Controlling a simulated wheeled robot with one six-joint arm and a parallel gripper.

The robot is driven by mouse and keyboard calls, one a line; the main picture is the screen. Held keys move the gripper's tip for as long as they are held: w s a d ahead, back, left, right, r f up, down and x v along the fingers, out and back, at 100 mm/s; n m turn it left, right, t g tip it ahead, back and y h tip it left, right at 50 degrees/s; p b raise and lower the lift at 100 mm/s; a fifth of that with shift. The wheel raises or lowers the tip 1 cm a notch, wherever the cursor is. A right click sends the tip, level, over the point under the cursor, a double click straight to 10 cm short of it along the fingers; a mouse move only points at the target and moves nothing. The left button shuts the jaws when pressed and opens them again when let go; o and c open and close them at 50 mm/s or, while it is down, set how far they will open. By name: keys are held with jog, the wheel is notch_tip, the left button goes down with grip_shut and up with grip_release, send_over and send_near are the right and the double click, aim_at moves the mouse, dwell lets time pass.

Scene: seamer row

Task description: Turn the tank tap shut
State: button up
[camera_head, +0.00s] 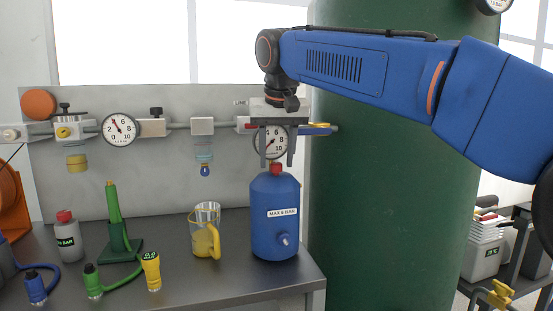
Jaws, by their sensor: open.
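A large dark green tank (400,190) stands behind my arm. A tap with a flat yellow lever (318,126) sits on the pipe at the tank's left edge. The lever lies roughly in line with the pipe, and my gripper hides the tap's left part. My gripper (276,162) points down, open, with its two grey fingers apart in front of a gauge (270,142). It is just left of the yellow lever. I cannot tell how far in front of the pipe it is, and I see nothing held in it.
A blue bottle (274,220) with a red cap stands on the bench right below my gripper. A jug (205,232), a green stand (120,240) and a grey bottle (68,238) are further left. Another yellow tap (499,293) shows at the lower right.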

jog(key=shift+w+f, duration=0.1)
jog(key=shift+f, duration=0.25)
jog(key=shift+c, duration=0.6)
jog(key=c, duration=0.9)
jog(key=shift+n, duration=0.3)
jog(key=shift+d+n+y, duration=0.15)
jog(key=shift+n+y, duration=0.65)
jog(key=shift+n, duration=1.1)
jog(key=shift+g, duration=0.3)
